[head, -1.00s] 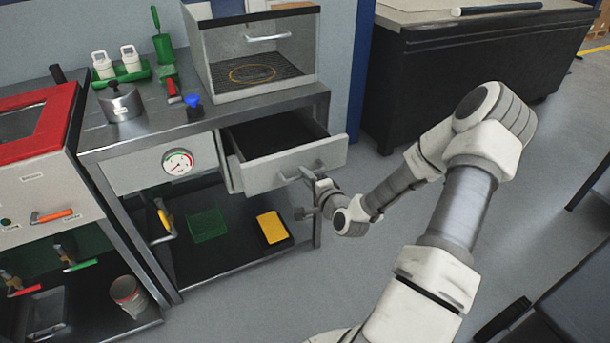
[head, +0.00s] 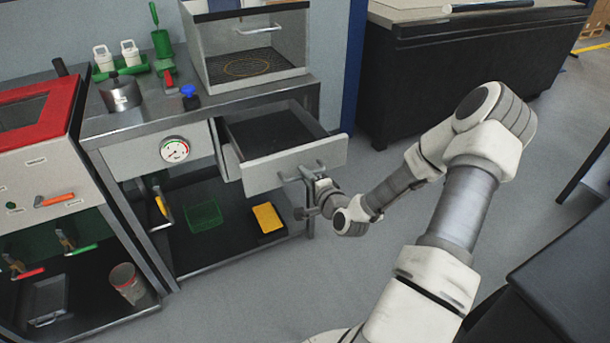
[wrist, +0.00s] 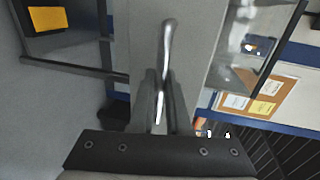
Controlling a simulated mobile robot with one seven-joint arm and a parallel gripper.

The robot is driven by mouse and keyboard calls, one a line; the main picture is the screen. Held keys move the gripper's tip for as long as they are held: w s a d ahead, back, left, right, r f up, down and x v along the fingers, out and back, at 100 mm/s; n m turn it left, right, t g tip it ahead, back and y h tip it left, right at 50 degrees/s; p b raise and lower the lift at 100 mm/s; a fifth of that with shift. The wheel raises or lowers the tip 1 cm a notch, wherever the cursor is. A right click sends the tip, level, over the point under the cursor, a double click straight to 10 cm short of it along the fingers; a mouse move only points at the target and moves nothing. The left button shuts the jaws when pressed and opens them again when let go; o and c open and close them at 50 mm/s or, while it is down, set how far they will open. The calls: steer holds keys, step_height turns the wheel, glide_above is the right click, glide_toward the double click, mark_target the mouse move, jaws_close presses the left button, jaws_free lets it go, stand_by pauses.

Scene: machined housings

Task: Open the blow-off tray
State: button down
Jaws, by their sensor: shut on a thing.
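The blow-off tray (head: 262,178) is a grey drawer with a pale front, under the right part of the metal bench. It stands pulled out and its dark, empty-looking inside shows from above. Its bar handle (wrist: 168,42) also shows in the wrist view, running up from between the fingers. My gripper (head: 306,181) is at the front of the tray, shut on the handle. In the wrist view my gripper (wrist: 160,98) has both fingers close around the bar.
A clear-fronted box (head: 252,48) stands on the bench above the tray. A pressure gauge (head: 174,149) is left of the tray. A yellow block (head: 268,217) and a green basket (head: 204,215) are on the shelf below. Grey floor is free in front.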

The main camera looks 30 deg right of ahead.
stand_by(0.3)
steer(key=c, duration=0.9)
jaws_free()
steer(key=p+v, duration=0.7)
steer(key=v, duration=1)
steer(key=shift+s, duration=0.25)
